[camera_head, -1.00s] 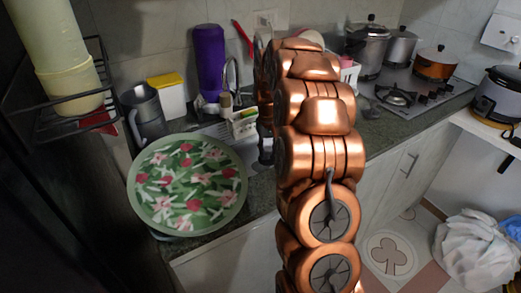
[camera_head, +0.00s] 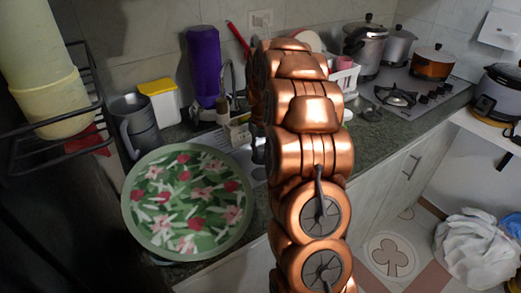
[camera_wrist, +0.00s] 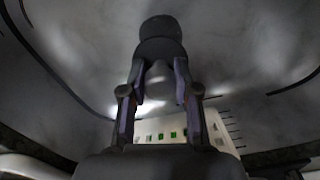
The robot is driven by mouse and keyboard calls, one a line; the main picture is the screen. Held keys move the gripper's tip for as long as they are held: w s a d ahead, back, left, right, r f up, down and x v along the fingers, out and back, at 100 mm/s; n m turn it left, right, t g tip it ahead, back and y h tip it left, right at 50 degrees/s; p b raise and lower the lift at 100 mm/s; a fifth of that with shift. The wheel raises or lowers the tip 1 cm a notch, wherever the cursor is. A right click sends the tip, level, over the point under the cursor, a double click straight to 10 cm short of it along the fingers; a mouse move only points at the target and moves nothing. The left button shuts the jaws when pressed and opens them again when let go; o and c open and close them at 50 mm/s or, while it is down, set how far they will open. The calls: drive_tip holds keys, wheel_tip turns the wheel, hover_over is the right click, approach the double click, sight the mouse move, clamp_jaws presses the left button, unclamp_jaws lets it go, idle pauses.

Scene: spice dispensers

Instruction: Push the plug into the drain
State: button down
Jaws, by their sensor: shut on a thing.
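In the wrist view my gripper (camera_wrist: 160,72) is shut on a dark grey, rounded plug (camera_wrist: 161,30), which sits between and beyond its fingertips. The grey, softly lit basin of the sink (camera_wrist: 235,60) fills the space around it. I cannot see the drain, and the plug and gripper block the middle of the view. I cannot tell whether the plug touches the basin. In the head view my copper arm covers most of the sink, and the gripper's tips and the plug are hidden.
A green floral tray (camera_head: 188,205) lies left of the sink, near a grey jug (camera_head: 135,125) and a white-and-yellow container (camera_head: 161,103). A purple bottle (camera_head: 203,65) and the tap (camera_head: 231,80) stand behind. A white block with green squares (camera_wrist: 168,128) shows beyond the fingers.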

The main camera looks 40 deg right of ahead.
sight(261, 159)
drive_tip(key=shift+s+a, duration=0.1)
drive_tip(key=shift+f+b, duration=1)
drive_tip(key=shift+f, duration=1.4)
drive_tip(key=shift+f+b, duration=0.45)
drive_tip(key=shift+f, duration=0.85)
drive_tip(key=c, duration=0.8)
unclamp_jaws()
drive_tip(key=shift+o, duration=0.2)
drive_tip(key=shift+r, duration=0.15)
